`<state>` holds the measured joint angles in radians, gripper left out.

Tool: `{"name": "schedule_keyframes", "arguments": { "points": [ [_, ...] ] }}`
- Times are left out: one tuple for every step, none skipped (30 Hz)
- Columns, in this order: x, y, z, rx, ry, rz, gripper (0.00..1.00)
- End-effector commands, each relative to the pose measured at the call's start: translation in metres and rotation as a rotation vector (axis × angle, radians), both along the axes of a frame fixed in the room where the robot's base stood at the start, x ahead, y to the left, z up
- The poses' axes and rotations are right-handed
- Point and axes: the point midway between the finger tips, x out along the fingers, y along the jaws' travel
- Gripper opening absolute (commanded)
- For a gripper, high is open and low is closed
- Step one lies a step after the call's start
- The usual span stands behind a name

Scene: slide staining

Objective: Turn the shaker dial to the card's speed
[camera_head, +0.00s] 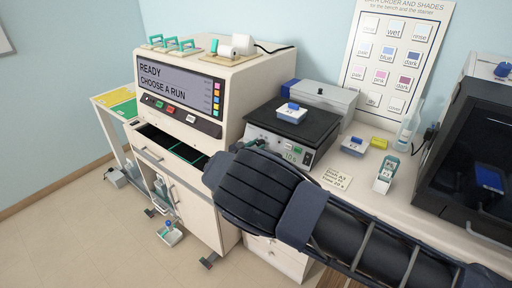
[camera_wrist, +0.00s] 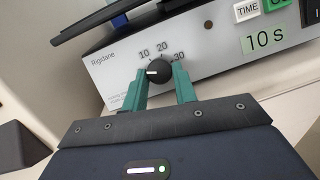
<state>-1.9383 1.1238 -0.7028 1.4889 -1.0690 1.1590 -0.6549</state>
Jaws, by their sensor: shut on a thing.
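The shaker (camera_head: 306,157) stands on the bench with a dark platform on top. In the wrist view its grey front panel (camera_wrist: 110,65) is marked Rigdane. Its black round dial (camera_wrist: 160,69) has a white mark pointing left, short of the 10; the scale reads 10, 20, 30. My gripper (camera_wrist: 162,80) has teal fingers closed on either side of the dial. In the head view my arm hides the dial. A green display (camera_wrist: 265,39) reads 10 s. The cream card (camera_head: 337,179) lies on the bench before the shaker; its small lines, including its speed, are hard to read.
A blue-lidded dish (camera_head: 291,113) sits on the shaker platform. Another dish (camera_head: 354,146), a yellow block (camera_head: 379,142) and a small timer-like device (camera_head: 386,174) stand to the right. The stainer (camera_head: 215,80) with its screen stands close on the left.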

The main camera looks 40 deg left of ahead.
Motion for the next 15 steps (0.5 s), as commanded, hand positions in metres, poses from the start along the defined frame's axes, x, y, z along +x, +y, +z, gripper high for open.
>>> {"name": "schedule_keyframes", "arguments": {
  "points": [
    [0.0007, 0.0008, 0.0007, 0.028, 0.001, -0.012, 0.05],
    [0.0006, 0.0009, 0.0009, 0.048, 0.0, -0.02, 0.05],
    [0.001, 0.0011, 0.001, 0.075, 0.001, -0.032, 0.05],
    [0.0014, 0.0011, 0.0012, 0.098, 0.001, -0.042, 0.05],
    [0.0014, 0.0014, 0.0013, 0.12, 0.001, -0.051, 0.05],
    [0.0012, 0.0022, 0.0014, 0.152, 0.001, -0.062, 0.05],
    [0.0012, 0.0025, 0.0018, 0.178, 0.0, -0.072, 0.05],
    [0.0014, 0.0024, 0.0019, 0.202, 0.0, -0.083, 0.05],
    [0.0015, 0.0029, 0.0017, 0.237, 0.002, -0.097, 0.05],
    [0.0015, 0.0031, 0.0019, 0.263, 0.002, -0.108, 0.05],
    [0.0015, 0.0034, 0.0023, 0.288, 0.001, -0.118, 0.05],
    [0.0016, 0.0038, 0.0023, 0.321, 0.001, -0.13, 0.05],
    [0.0015, 0.0039, 0.0023, 0.346, 0.001, -0.141, 0.05],
    [0.0015, 0.0041, 0.0024, 0.371, 0.001, -0.152, 0.05],
    [0.002, 0.0044, 0.0026, 0.402, 0.001, -0.165, 0.05]
  ]
}}
